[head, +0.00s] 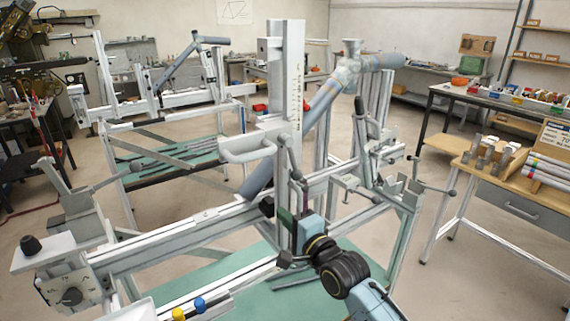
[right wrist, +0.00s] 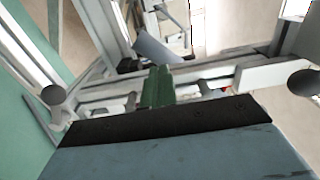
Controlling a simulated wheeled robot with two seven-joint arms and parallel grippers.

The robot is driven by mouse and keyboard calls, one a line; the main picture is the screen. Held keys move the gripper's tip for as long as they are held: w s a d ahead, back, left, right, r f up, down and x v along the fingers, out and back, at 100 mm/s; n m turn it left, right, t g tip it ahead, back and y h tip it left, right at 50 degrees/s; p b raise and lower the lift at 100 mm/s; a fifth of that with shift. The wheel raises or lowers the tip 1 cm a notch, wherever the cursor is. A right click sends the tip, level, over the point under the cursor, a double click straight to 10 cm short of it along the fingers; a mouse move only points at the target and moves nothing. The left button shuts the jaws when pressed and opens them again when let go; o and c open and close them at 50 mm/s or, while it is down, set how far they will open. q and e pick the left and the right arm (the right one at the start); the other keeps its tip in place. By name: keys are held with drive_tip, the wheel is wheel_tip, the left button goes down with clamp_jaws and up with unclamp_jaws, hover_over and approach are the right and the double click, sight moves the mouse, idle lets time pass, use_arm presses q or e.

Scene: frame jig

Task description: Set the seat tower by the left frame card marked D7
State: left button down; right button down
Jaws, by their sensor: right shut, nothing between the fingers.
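The seat tower (head: 292,85) is a pale upright column with a graduated scale. It stands on the jig's long beam (head: 180,235), with a grey handle on its left side and a bike frame tube passing behind it. A clamp lever (head: 296,175) with a ball end hangs near its base. My right gripper (head: 294,226) is just below the tower's base, in front of the beam. Its green fingers (right wrist: 157,88) are shut and empty in the right wrist view. Whether they touch the jig is unclear. My left gripper is out of view. No card marked D7 is readable.
A wooden bench (head: 480,170) at the right holds metal blocks and a box with a lettered label. A wall drawing (head: 234,12) shows a frame outline, its text unreadable. Another jig stands behind left.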

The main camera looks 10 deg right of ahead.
idle(0.3)
drive_tip(key=shift+w+d+b, duration=0.15)
drive_tip(key=shift+w+d, duration=0.15)
drive_tip(key=shift+d, duration=0.5)
drive_tip(key=shift+w+d+b, duration=0.2)
drive_tip(key=shift+w+d, duration=0.1)
drive_tip(key=shift+d, duration=0.55)
drive_tip(key=shift+w+d+b, duration=0.15)
drive_tip(key=shift+w+d, duration=0.15)
drive_tip(key=shift+d, duration=0.5)
drive_tip(key=shift+w+d, duration=0.1)
drive_tip(key=shift+d, duration=0.25)
drive_tip(key=shift+a+r, duration=0.1)
drive_tip(key=shift+s+a+p, duration=0.35)
drive_tip(key=shift+a+p, duration=0.35)
drive_tip(key=shift+a, duration=0.2)
